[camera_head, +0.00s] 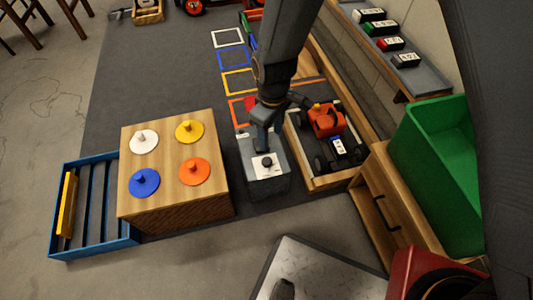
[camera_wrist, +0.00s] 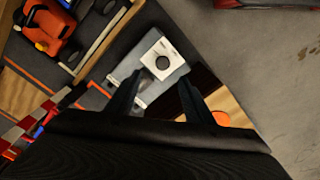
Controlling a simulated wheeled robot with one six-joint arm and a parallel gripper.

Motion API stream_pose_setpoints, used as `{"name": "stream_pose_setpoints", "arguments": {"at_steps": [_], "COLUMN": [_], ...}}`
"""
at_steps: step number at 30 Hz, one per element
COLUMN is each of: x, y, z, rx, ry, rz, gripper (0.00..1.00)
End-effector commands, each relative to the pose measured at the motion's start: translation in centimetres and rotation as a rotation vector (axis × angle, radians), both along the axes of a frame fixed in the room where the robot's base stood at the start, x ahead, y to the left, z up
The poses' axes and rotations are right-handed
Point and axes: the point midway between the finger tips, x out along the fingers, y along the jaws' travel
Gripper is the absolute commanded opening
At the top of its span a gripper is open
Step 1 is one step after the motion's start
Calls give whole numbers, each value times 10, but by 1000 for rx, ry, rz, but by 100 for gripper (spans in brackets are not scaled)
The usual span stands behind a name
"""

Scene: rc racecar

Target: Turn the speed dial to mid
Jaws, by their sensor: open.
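The speed dial (camera_head: 267,162) is a small black round knob on a white square plate, on top of a grey box (camera_head: 268,186). In the wrist view the dial (camera_wrist: 162,62) shows just beyond my fingertips, with its plate fully visible. My gripper (camera_head: 262,146) is above the box, at the dial's far side in the head view. In the wrist view my gripper (camera_wrist: 160,82) is open, its two dark fingers apart with nothing held between them. The fingers look apart from the dial. The dial's pointer setting is too small to read.
A wooden block (camera_head: 168,208) with coloured knobbed discs stands left of the box. An orange toy car (camera_head: 326,120) sits in a wooden tray close on the right. A blue slatted crate (camera_head: 92,248) is far left, a green bin (camera_head: 425,150) far right.

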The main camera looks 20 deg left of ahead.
Motion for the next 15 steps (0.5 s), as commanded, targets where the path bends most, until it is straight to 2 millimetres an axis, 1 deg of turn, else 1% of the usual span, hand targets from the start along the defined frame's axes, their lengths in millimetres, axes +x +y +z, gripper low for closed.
{"name": "stream_pose_setpoints", "arguments": {"at_steps": [1, 4, 6, 11, 15], "x": [-3, -5, -5, -6, -6], "y": [3, 7, 9, 11, 10], "z": [-13, -34, -43, -58, -76], "rx": [-7, -11, -12, -14, -14], "ry": [3, 2, 1, 1, 2], "rz": [29, 75, 96, 118, 119], "gripper": [48, 48, 48, 48, 48]}}
